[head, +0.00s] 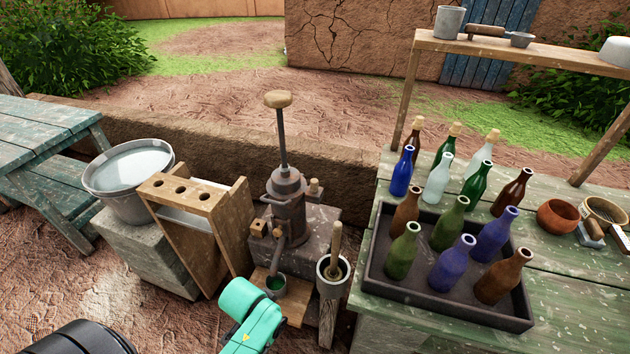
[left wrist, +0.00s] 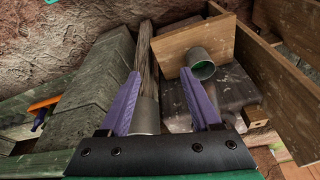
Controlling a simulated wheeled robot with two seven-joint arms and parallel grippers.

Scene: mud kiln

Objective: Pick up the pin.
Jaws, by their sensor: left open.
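I cannot say for certain which thing is the pin. The nearest candidate is a wooden stick (head: 335,244) standing tilted in a grey cup (head: 325,284) on a wooden post, right of the old metal hand press (head: 289,207). My left gripper (left wrist: 161,71) is open and empty in the left wrist view, its purple fingers apart. The grey cup (left wrist: 146,116) shows between and beyond the fingers, nearer the left one. The stick is not clearly visible there. In the head view my teal left arm shows low in the middle, its fingers not visible. My right gripper is not in view.
A small cup with green inside (head: 275,284) stands on a board under the press. A wooden rack (head: 182,189) and a bucket (head: 128,178) are to the left. At right, a green table holds a dark tray (head: 430,302) with several bottles.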

